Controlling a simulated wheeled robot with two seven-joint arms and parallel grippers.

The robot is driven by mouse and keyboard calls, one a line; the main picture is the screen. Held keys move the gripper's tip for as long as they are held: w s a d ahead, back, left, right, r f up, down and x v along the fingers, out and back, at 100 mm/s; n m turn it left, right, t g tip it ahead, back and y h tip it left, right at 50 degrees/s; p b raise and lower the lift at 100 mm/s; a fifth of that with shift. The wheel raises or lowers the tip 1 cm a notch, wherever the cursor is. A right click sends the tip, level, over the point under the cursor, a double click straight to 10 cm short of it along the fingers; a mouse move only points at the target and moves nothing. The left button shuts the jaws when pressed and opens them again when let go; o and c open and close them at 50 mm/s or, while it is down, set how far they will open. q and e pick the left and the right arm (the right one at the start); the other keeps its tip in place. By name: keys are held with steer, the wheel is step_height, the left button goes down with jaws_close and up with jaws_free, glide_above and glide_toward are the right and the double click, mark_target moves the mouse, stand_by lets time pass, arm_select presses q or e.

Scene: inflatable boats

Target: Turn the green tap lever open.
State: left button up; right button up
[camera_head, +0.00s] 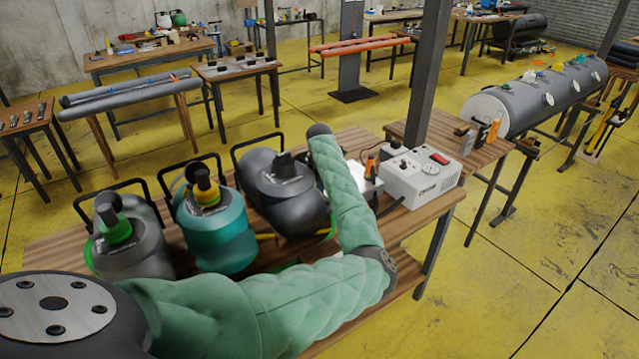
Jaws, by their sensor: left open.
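My left arm comes in from the lower left in a green quilted sleeve and bends upward. Its dark end, with my left gripper (318,131), is over the back of the workbench, beside a dark grey canister (285,195). The fingers are hard to make out against the dark canister. A grey canister (135,245) with a green collar (118,235) and a teal canister (220,235) with a yellow collar stand to the left. I cannot tell which green part is the tap lever. My right gripper is not in view.
The wooden workbench (55,245) also holds a white control box (420,180) on its right. A dark post (428,75) rises behind the box. A long grey tube (545,95) with several small fittings lies at the right. Yellow floor is open at the lower right.

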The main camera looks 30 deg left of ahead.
arm_select(q)
steer(key=shift+f, duration=0.25)
steer(key=shift+c, duration=0.2)
steer(key=shift+r, duration=0.1)
jaws_close()
